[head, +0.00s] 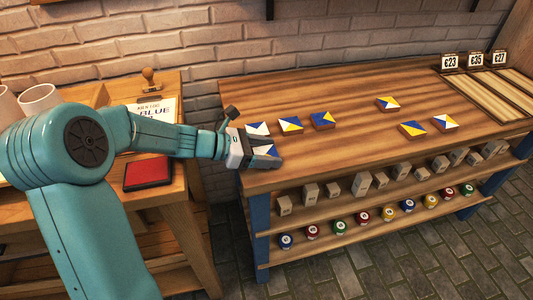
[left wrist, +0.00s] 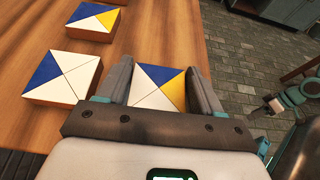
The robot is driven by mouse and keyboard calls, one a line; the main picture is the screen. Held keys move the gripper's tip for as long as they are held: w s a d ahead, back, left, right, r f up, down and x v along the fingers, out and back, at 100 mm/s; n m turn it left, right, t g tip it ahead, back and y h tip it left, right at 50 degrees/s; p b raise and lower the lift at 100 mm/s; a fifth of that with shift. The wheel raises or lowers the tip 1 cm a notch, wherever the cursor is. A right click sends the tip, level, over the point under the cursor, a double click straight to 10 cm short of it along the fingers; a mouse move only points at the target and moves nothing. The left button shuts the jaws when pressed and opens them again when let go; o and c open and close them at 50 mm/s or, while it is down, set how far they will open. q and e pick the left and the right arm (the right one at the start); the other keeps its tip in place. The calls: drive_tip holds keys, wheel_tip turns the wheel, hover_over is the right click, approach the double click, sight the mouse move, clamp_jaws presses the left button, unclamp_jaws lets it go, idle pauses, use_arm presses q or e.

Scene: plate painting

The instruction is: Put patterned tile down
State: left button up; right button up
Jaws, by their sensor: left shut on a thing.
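My left gripper (head: 259,149) is shut on a patterned tile (head: 267,150) at the bench's near left corner. In the left wrist view this held tile (left wrist: 160,84) shows white, blue and yellow triangles between the two fingers. It looks roughly level; whether it touches the bench top I cannot tell. A blue and white tile (left wrist: 62,77) lies just beside the gripper, and a white, yellow and blue tile (left wrist: 96,20) lies beyond it. What looks like my right gripper (left wrist: 271,105) shows small at the right of the left wrist view; its jaws are unclear.
The wooden bench (head: 350,145) holds more tiles, including one at the back (head: 388,103) and one at the right (head: 445,122). Price signs (head: 475,61) and a slatted rack (head: 490,95) stand at far right. A red pad (head: 148,174) lies on the left table.

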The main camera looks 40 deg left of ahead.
use_arm(q)
drive_tip(key=shift+s+r, duration=0.1)
drive_tip(key=shift+r, duration=0.05)
drive_tip(key=o, duration=1.1)
drive_tip(key=shift+f, duration=0.2)
drive_tip(key=shift+r, duration=0.25)
drive_tip(key=p+v, duration=0.1)
drive_tip(key=v, duration=0.6)
drive_tip(key=shift+s+a, duration=0.15)
